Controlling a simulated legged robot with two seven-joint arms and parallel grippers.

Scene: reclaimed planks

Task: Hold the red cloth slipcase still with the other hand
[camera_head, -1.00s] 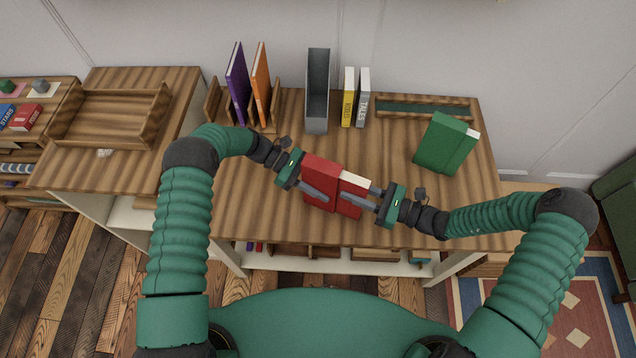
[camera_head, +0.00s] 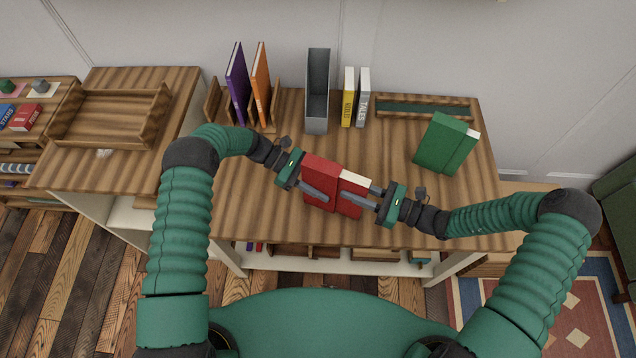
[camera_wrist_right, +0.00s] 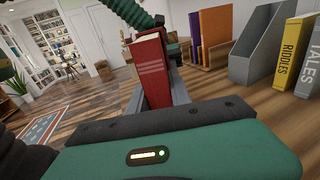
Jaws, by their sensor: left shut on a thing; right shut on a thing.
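The red cloth slipcase (camera_head: 322,171) is over the middle of the desk, near its front edge. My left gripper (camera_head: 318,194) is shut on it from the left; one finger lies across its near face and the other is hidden. A red book (camera_head: 350,202) with a pale page edge sticks out of its right side. My right gripper (camera_head: 366,197) is shut on this book from the right. In the right wrist view the red book (camera_wrist_right: 152,72) stands between the fingers. I cannot tell whether slipcase or book touches the desk.
A green book (camera_head: 444,142) leans at the desk's right. Along the back are purple (camera_head: 237,85) and orange (camera_head: 261,84) books in a wooden rack, a grey file holder (camera_head: 317,93), yellow (camera_head: 348,97) and grey (camera_head: 363,97) books, and a low tray (camera_head: 424,107). The desk's left front is clear.

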